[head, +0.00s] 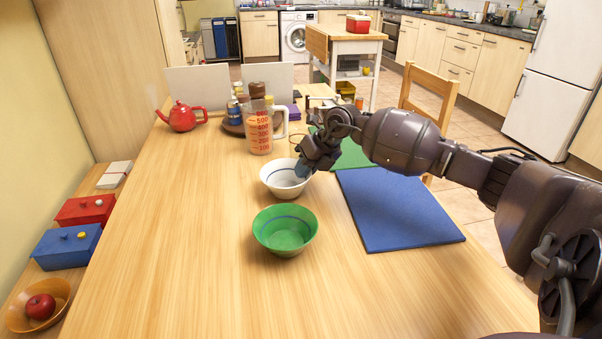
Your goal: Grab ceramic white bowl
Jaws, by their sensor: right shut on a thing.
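The white ceramic bowl (281,181) has a blue line inside and sits upright on the wooden table, behind the green bowl. My right gripper (304,170) reaches in from the right and is shut on the bowl's right rim. The fingers hide part of that rim. My left gripper is not in view.
A green bowl (285,231) stands just in front of the white bowl. A blue mat (395,212) lies to the right under my arm. Behind are a measuring jug (259,130) and a red teapot (182,117). The table's left and front areas are clear.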

